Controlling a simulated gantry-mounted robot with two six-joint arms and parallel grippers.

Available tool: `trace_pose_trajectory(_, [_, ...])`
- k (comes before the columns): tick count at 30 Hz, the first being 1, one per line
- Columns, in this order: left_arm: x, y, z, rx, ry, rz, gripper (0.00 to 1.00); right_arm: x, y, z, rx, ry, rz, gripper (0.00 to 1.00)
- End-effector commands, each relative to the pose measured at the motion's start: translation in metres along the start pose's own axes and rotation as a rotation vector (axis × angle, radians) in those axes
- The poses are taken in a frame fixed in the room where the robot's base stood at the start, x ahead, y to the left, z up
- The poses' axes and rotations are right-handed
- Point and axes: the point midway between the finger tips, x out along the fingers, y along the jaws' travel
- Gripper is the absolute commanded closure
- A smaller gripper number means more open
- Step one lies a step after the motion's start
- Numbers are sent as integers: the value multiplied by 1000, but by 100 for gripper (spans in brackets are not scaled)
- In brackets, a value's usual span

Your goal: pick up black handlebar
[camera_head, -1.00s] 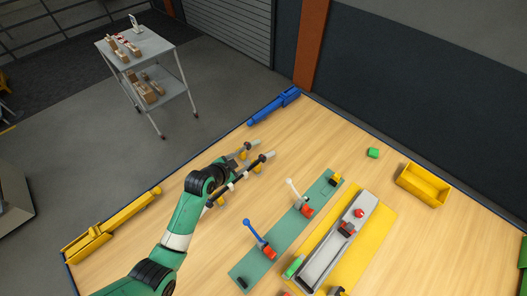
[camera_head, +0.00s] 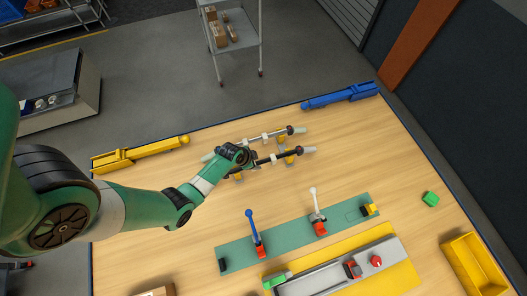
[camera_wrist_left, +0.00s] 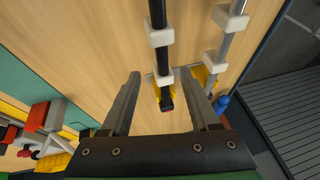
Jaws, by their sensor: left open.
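The black handlebar (camera_wrist_left: 158,45) is a dark bar with white collars, resting on a stand with yellow parts. In the head view it is the nearer of two bars (camera_head: 265,160), partly hidden by my left gripper. A grey handlebar (camera_wrist_left: 225,42) lies beside it, and shows as the farther bar in the head view (camera_head: 281,135). My left gripper (camera_wrist_left: 160,74) is open, its fingers on either side of the black bar's near end; it also shows in the head view (camera_head: 246,164). Contact with the bar cannot be told. My right gripper is not in view.
A green board (camera_head: 285,241) with a blue lever (camera_head: 253,228) and a white lever (camera_head: 316,203) lies nearer on the table. A yellow bin (camera_head: 470,265) stands at the right. A yellow clamp-like part (camera_head: 130,157) and a blue one (camera_head: 340,96) lie along the far edge.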

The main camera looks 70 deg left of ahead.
Motion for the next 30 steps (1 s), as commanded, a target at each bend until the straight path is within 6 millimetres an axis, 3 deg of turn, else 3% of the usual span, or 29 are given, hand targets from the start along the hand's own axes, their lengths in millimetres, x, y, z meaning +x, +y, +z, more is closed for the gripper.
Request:
trace_pose_trajectory(1, [19, 2, 3, 1, 1, -1, 38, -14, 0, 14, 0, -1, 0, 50])
trace_pose_trajectory(6, [47, 1, 2, 2, 2, -1, 38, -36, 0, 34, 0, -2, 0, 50])
trace_pose_trajectory(13, [52, 0, -1, 1, 1, -1, 38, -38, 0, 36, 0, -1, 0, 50])
trace_pose_trajectory(19, [85, -2, -1, 1, 2, -1, 38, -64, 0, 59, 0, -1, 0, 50])
trace_pose_trajectory(23, [99, -2, -2, 1, 0, 1, 38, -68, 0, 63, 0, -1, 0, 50])
trace_pose_trajectory(30, [100, -3, -4, 1, 2, -1, 38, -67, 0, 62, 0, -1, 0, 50])
